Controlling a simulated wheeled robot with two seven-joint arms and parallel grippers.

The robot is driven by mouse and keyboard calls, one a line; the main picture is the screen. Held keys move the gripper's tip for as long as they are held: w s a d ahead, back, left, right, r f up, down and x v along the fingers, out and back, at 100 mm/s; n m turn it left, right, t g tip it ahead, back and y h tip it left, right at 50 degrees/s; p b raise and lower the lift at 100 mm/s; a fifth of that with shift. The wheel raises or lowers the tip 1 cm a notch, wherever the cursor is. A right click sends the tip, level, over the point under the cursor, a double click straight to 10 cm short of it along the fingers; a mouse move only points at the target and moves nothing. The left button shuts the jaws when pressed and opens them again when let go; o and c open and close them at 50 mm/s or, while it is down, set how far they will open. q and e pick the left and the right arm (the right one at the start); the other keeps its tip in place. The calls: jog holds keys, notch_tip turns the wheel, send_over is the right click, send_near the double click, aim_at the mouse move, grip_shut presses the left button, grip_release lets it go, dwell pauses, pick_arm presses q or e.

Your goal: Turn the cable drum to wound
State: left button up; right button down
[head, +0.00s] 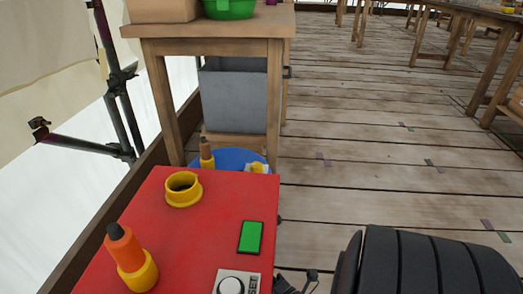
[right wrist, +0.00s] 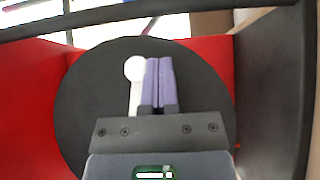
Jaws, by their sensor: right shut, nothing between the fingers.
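The cable drum seems to be the dark round disc (right wrist: 90,110) on a red face in the right wrist view. A white handle with a round knob (right wrist: 134,68) stands out against the disc. My right gripper (right wrist: 158,62) has its two purple fingers closed together, just right of the white handle. Nothing is between the fingers, and I cannot tell whether they touch the handle. The lower part of the disc is hidden behind my gripper. The drum's face is not visible in the head view, and no mark for wound is readable. My left gripper is out of view.
A wooden table (head: 215,30) stands behind. Plank floor (head: 370,170) is open to the right.

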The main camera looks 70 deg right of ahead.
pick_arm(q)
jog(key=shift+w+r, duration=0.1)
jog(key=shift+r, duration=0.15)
pick_arm(e)
jog(key=shift+d+r+n+t, duration=0.1)
jog(key=shift+r+n+t, duration=0.15)
jog(key=shift+n+t, duration=0.05)
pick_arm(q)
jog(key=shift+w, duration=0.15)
pick_arm(e)
jog(key=shift+r, duration=0.1)
